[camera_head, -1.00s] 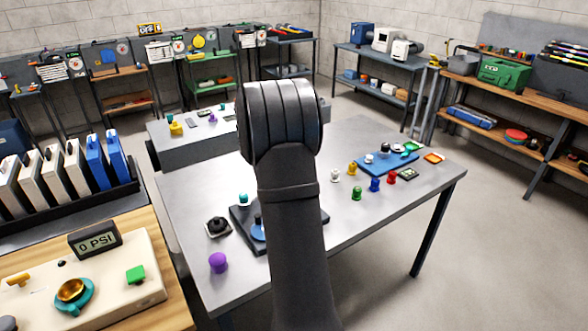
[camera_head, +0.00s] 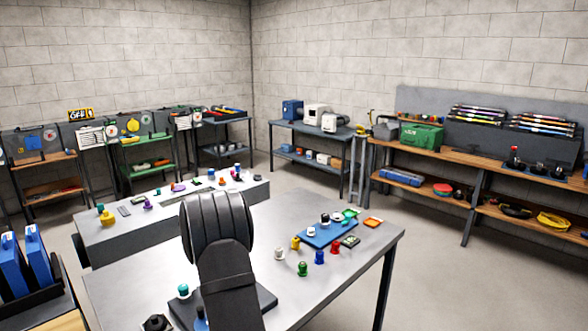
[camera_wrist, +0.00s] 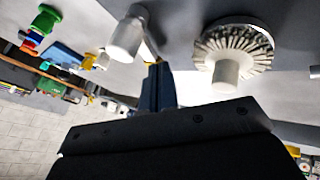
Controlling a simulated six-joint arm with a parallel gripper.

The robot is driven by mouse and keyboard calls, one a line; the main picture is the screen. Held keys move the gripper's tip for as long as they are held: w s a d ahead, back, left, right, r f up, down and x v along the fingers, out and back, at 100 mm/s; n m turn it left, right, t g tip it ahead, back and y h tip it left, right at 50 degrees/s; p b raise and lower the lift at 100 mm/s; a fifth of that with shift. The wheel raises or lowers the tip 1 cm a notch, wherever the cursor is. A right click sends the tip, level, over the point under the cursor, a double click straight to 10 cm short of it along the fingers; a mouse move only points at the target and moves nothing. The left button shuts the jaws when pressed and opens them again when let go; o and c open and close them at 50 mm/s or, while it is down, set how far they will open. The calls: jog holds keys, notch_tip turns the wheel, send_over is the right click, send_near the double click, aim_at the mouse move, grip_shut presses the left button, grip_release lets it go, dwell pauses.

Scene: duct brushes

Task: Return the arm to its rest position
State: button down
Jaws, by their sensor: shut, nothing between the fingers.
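My arm's dark grey upper link (camera_head: 228,285) stands in the lower middle of the head view, in front of the grey metal table. My gripper is hidden in that view. In the wrist view my gripper (camera_wrist: 158,80) shows as narrow dark-blue fingers, together with nothing seen between them. A round brush (camera_wrist: 235,45) with pale bristles and a white stub is at the upper right, apart from the fingers. A white cylindrical piece (camera_wrist: 127,38) is at the upper left; its distance from the fingers is hard to tell.
The grey table (camera_head: 355,268) carries a blue tray (camera_head: 318,241) and several small coloured pieces. Behind it is a lower grey bench (camera_head: 95,240) with small items. A green toolbox (camera_head: 422,136) stands on a wooden shelf unit at the right. The floor right of the table is clear.

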jog(key=shift+a+f, duration=0.15)
jog(key=shift+f, duration=0.3)
jog(key=shift+s+a, duration=0.15)
jog(key=shift+s, duration=0.1)
jog(key=shift+r, duration=0.1)
